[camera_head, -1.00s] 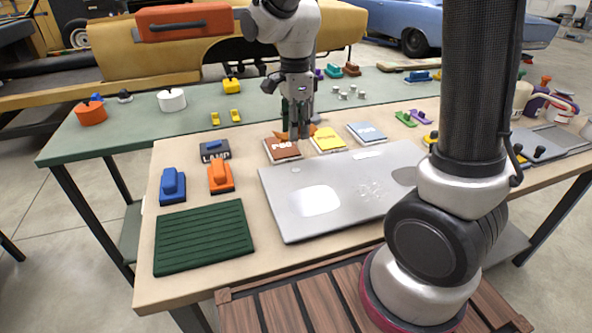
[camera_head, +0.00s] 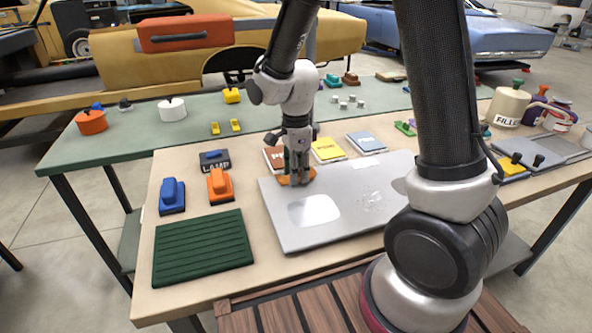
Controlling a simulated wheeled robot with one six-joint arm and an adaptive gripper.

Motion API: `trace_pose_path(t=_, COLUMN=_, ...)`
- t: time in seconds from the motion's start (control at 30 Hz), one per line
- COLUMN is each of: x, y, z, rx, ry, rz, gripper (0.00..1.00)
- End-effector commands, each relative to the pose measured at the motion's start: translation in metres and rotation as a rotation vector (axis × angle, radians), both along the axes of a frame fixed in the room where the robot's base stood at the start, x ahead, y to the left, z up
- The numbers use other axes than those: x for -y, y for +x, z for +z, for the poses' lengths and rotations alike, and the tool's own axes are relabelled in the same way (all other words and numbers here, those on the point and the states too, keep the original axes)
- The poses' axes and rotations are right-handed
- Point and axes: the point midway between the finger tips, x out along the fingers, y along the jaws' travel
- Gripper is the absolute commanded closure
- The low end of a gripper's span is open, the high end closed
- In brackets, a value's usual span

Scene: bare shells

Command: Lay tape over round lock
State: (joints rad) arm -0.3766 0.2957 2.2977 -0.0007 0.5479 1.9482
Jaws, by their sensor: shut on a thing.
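My gripper (camera_head: 297,172) points down over the upper left edge of a flat silver-grey panel (camera_head: 290,232). It is shut on a small orange piece (camera_head: 308,175), which may be the tape. The piece is low over the panel, and I cannot tell whether it touches. The panel has a pale rounded patch (camera_head: 314,210) at left and a faint round mark (camera_head: 370,198) right of it. I cannot tell which mark is the round lock. My arm hides the panel's right end.
Brown, yellow (camera_head: 327,149) and blue (camera_head: 366,142) pads lie behind the panel. A LAMP box (camera_head: 214,160), orange block (camera_head: 220,187), blue block (camera_head: 172,196) and green ribbed mat (camera_head: 203,247) are at left. A cream FILLER pot (camera_head: 507,108) stands at right.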

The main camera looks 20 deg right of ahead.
Motion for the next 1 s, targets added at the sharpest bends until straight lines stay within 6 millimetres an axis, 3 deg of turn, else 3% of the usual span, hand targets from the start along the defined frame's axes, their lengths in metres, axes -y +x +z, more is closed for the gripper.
trace_pose_path(t=0.1, x=0.0, y=0.0, z=-0.003, rx=-0.001, ry=0.0, rz=0.0, gripper=0.85)
trace_pose_path(t=0.13, x=0.0, y=0.0, z=-0.003, rx=0.0, ry=0.0, rz=0.0, gripper=0.63)
trace_pose_path(t=0.23, x=0.0, y=0.0, z=-0.003, rx=0.0, ry=0.0, rz=0.0, gripper=0.47)
trace_pose_path(t=0.53, x=0.0, y=0.0, z=-0.002, rx=0.0, ry=0.0, rz=0.0, gripper=0.47)
trace_pose_path(t=0.67, x=0.0, y=0.001, z=0.008, rx=0.003, ry=0.001, rz=0.0, gripper=0.47)
trace_pose_path(t=1.0, x=0.0, y=0.001, z=0.081, rx=0.004, ry=0.002, rz=0.0, gripper=0.47)
